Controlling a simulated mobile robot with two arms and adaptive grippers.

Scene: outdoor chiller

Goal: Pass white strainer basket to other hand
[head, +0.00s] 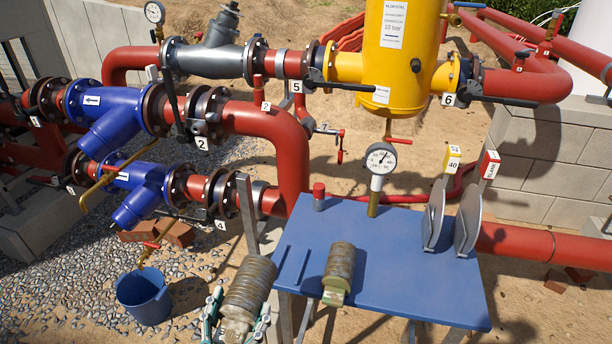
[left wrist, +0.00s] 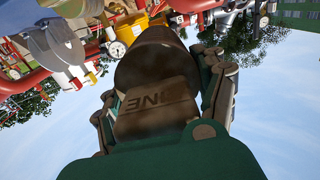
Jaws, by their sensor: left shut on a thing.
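The white strainer basket (head: 249,285) is a grimy, ribbed brown cylinder with a pale block at its near end. My left gripper (head: 237,325) has green fingers on both sides of that block and is shut on it. The basket is held tilted beside the left edge of the blue table. In the left wrist view the basket (left wrist: 155,92) lies between the fingers, with letters on its block. A similar ribbed basket (head: 340,263) with a green end lies on the table. My right gripper is not in view.
The blue table (head: 400,285) also bears a pressure gauge (head: 381,160), a red-capped piece (head: 319,196) and two tagged grey discs (head: 434,217). Red pipes with blue valve bodies (head: 110,112) and a yellow vessel (head: 400,60) stand behind. A blue bucket (head: 144,297) stands on gravel at left.

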